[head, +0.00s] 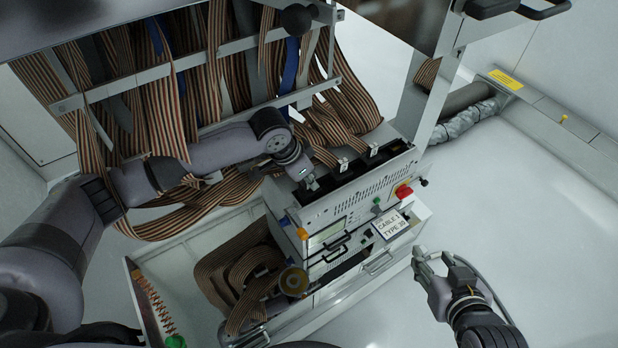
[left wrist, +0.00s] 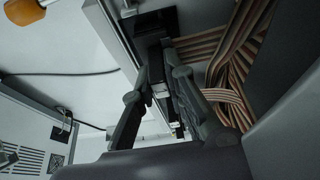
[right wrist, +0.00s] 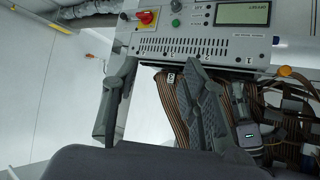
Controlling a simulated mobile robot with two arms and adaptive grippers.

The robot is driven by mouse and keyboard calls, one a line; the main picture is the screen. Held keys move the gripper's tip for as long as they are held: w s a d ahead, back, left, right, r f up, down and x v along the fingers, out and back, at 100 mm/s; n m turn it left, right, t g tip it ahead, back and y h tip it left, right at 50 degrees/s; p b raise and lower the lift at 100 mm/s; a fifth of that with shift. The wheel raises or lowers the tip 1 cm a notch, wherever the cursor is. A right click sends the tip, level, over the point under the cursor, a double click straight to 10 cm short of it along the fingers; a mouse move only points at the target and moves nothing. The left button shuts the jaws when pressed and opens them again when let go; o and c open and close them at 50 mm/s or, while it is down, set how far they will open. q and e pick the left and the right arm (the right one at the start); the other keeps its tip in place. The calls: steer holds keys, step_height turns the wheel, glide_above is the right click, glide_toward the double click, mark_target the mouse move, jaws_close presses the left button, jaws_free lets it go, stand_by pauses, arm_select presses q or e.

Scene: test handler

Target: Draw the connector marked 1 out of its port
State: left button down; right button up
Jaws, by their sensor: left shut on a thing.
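My left gripper (head: 308,182) is at the left end of the row of ports on the test unit's top. In the left wrist view its fingers (left wrist: 162,88) are closed on a dark connector (left wrist: 158,62), which I take to be connector 1; its mark cannot be read. The fingers hide much of it, so I cannot tell how deep it sits. Two tagged connectors (head: 343,164) (head: 373,149) stand further right in the row. My right gripper (head: 434,258) is open and empty, to the right of the unit; its spread fingers show in the right wrist view (right wrist: 158,90).
The test unit (head: 345,205) has a display, handles and a red knob (head: 403,190). Ribbon cables (head: 170,110) hang densely behind my left arm. An open bin (head: 195,245) holds coiled cable at the lower left. The floor on the right (head: 530,230) is clear.

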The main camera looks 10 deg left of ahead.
arm_select(q)
steer(key=shift+r, duration=0.15)
arm_select(e)
steer(key=shift+s+d+f+g, duration=0.2)
steer(key=shift+s+f+g, duration=0.15)
steer(key=shift+s+f, duration=0.15)
steer(key=shift+s+d+f+g, duration=0.15)
steer(key=shift+s+f+g, duration=0.25)
steer(key=shift+s, duration=0.1)
stand_by(0.5)
arm_select(q)
steer(key=shift+r+p, duration=0.15)
steer(key=shift+p, duration=0.4)
arm_select(e)
steer(key=shift+s+d+f+g+h, duration=0.25)
steer(key=shift+s+f+g, duration=0.1)
steer(key=shift+s, duration=0.2)
steer(key=shift+s+d+f+g+h, duration=0.2)
steer(key=shift+s+f, duration=0.1)
steer(key=shift+s, duration=0.25)
